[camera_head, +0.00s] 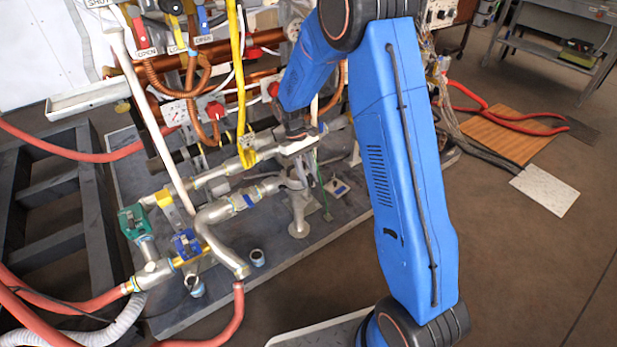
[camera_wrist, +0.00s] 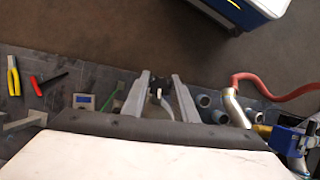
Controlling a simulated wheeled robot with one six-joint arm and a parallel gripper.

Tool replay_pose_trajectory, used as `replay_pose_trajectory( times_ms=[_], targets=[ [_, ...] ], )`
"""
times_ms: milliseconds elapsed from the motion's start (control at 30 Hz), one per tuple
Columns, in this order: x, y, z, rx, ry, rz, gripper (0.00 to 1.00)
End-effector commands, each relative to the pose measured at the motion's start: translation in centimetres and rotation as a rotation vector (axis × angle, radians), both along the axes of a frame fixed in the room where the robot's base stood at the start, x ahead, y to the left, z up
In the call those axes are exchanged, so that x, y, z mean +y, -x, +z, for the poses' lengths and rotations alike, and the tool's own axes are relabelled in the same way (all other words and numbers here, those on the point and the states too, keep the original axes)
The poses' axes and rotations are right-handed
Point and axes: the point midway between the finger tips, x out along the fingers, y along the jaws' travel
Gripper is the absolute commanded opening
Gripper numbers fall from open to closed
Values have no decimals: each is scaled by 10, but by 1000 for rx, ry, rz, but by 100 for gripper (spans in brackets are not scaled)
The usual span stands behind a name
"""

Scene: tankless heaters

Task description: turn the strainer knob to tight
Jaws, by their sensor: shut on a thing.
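My gripper (camera_wrist: 161,84) shows in the wrist view with its two grey fingers on either side of a small dark knob (camera_wrist: 157,91), which I take to be the strainer knob. The fingers are shut on it. A grey metal part shows just below the knob, between the fingers. In the head view my gripper (camera_head: 302,166) is at the pipework, beneath my blue arm, above a grey upright fitting (camera_head: 299,205). The knob cannot be made out there. No tight mark is legible in either view.
Red hoses (camera_head: 225,325) run around the base plate. Yellow pliers (camera_wrist: 13,76) and a red-handled tool (camera_wrist: 36,86) lie on the plate. Copper pipes stand behind.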

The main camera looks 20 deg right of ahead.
Motion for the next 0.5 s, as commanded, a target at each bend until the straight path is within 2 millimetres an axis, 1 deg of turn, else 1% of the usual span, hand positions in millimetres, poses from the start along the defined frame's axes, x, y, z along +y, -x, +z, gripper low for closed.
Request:
replay_pose_trajectory(
  times_ms=[167,500],
  targets=[
    [0,0,0,-1,0,-32,4],
    [0,0,0,-2,-1,-39,4]
  ],
)
